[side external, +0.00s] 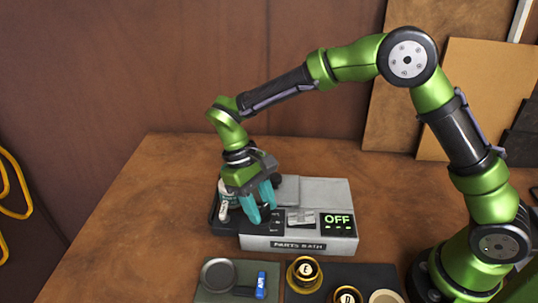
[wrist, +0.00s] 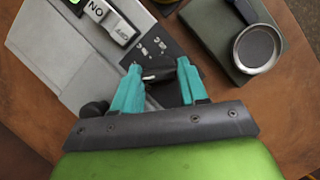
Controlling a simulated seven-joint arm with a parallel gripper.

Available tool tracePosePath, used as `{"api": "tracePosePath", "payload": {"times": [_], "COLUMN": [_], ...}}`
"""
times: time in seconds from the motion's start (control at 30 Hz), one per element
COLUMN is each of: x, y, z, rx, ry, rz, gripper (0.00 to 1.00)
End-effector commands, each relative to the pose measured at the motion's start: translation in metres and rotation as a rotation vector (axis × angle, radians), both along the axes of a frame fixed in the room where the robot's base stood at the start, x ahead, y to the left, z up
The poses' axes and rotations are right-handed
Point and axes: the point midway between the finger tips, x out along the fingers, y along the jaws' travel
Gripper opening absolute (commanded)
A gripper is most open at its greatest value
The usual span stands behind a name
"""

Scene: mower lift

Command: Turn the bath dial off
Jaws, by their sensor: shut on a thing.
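The parts bath (side external: 345,200) is a grey box on the bench with a "PARTS BATH" label on its front. Its display (side external: 338,223) reads OFF in green. The bath dial (wrist: 158,75) is a black knob with a pale pointer line, on a dark marked panel (wrist: 155,48). My gripper (wrist: 159,67) has its teal fingers on either side of the dial and is shut on it. In the side view my gripper (side external: 263,212) is low over the bath's left part, and its fingers hide the dial.
An ON/OFF rocker switch (wrist: 110,20) is close to the dial. A dark green block with a round grey dish (side external: 217,274) and gold-ringed caps (side external: 305,273) lie in front of the bath. The bench (side external: 130,220) is clear on the left.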

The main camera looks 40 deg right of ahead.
Motion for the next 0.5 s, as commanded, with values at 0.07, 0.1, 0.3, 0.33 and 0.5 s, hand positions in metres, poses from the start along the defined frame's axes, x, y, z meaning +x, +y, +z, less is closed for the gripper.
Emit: {"api": "tracePosePath", "payload": {"times": [0.07,0.1,0.3,0.33,0.5], "x": [0.0009,0.0009,0.0003,0.0001,0.0000], "y": [0.0005,0.0007,0.0017,0.0019,0.0023], "z": [0.0014,0.0014,0.0014,0.0014,0.0016], "rx": [0.000,-0.001,-0.002,-0.001,-0.001], "ry": [-0.004,-0.005,-0.004,-0.004,-0.005], "rz": [0.075,0.113,0.291,0.316,0.437], "gripper": [0.12,0.12,0.12,0.12,0.12]}}
